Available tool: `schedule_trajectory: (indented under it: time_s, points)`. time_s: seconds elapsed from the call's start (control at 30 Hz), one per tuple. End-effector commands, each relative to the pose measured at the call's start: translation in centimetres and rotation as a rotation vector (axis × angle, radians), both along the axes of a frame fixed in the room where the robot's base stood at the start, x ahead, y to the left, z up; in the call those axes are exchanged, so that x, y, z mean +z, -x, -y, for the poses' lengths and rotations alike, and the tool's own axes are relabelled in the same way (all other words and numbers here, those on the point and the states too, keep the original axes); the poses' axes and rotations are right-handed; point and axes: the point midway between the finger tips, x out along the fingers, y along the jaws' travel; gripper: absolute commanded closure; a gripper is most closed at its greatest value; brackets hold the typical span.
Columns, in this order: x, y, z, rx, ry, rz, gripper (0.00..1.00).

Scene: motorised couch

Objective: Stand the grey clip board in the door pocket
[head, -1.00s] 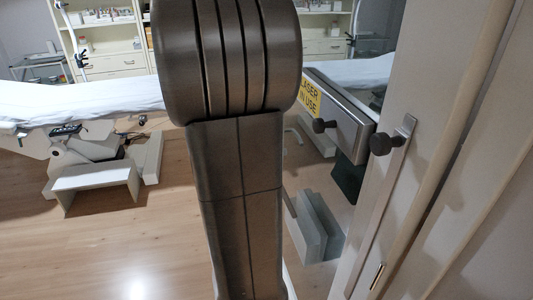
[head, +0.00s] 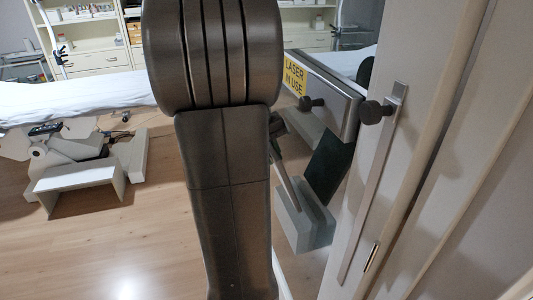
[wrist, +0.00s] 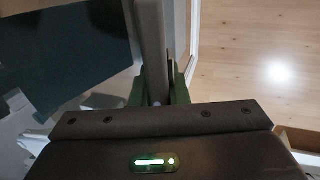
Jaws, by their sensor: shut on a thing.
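The grey clip board (wrist: 150,45) shows almost edge-on in the wrist view, as a long upright strip. My gripper (wrist: 158,88) is shut on it, with a green finger on each side. In the head view a thin grey strip (head: 286,172), which looks like the board, shows just right of my arm, and my gripper is mostly hidden behind that arm. The door pocket (head: 306,222) is a pale grey open-topped holder low on the door side. The strip's lower end is close to the pocket; I cannot tell whether it is inside.
A dark green panel (head: 330,165) stands just above and behind the pocket. A metal box with a yellow laser sign (head: 293,76) and dark knobs (head: 371,112) sits above. The pale door frame (head: 420,150) is at right. A couch (head: 75,103) and step (head: 78,180) stand left; floor between is clear.

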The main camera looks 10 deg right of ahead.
Motion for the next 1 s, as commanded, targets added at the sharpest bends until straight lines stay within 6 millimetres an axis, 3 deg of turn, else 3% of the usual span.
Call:
schedule_trajectory:
  time_s: [0.6,1.0]
  points:
    - [-5.0,-0.1,0.5,-0.001,0.0,0.0,1.0]
    - [-6.3,-0.1,0.5,-0.001,0.001,0.001,1.0]
